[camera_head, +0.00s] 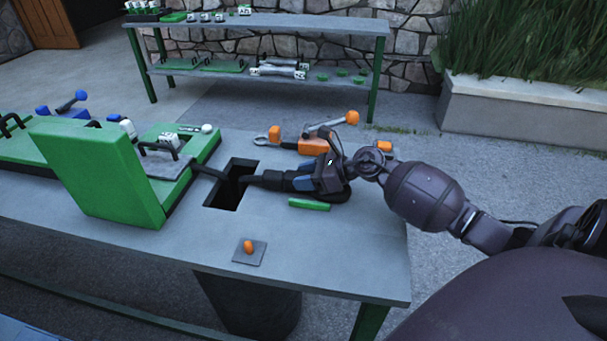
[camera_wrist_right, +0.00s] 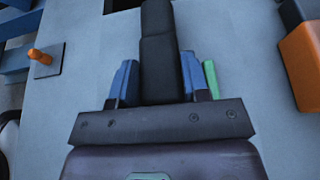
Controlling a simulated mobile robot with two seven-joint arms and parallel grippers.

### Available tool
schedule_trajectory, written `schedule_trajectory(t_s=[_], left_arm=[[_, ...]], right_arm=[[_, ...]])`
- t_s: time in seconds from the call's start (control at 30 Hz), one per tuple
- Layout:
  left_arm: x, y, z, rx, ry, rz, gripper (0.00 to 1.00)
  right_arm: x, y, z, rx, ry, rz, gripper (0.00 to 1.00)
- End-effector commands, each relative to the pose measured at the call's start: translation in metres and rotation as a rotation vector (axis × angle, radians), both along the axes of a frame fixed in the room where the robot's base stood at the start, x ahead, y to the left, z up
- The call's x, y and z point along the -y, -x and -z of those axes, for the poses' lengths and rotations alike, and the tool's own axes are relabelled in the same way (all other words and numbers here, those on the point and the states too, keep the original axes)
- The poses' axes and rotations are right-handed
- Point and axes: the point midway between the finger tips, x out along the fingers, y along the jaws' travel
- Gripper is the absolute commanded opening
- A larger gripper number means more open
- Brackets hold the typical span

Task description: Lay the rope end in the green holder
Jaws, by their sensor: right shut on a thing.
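The black rope (camera_head: 262,181) runs from the grey-topped green unit at left, across the square opening, to my right gripper. My right gripper (camera_head: 302,176) is shut on the thick black rope end, low over the grey table. In the right wrist view the rope end (camera_wrist_right: 158,50) stands between the blue fingers (camera_wrist_right: 157,82). A small green bar (camera_head: 309,204), perhaps the green holder, lies just in front of the gripper; it also shows right of the fingers in the right wrist view (camera_wrist_right: 211,78). How far the rope is above the table is unclear. My left gripper is out of view.
The table (camera_head: 340,255) has a square opening (camera_head: 224,200) left of the gripper. An orange tool with a lever (camera_head: 312,138) lies behind it. An orange peg on a plate (camera_head: 248,248) is near the front. A green panel (camera_head: 90,172) rises at left. The front right is clear.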

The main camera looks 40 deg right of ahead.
Motion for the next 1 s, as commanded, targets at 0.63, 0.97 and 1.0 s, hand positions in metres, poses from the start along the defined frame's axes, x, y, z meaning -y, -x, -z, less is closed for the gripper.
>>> schedule_trajectory(t_s=[0.63,0.97,1.0], left_arm=[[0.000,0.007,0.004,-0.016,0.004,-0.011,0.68],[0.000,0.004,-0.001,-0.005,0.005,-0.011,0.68],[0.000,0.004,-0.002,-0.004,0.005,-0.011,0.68]], right_arm=[[0.000,0.001,0.001,-0.002,0.000,-0.001,0.72],[0.021,0.024,-0.014,0.000,0.003,0.001,0.72],[0.025,0.029,-0.017,0.000,0.003,0.001,0.72]])
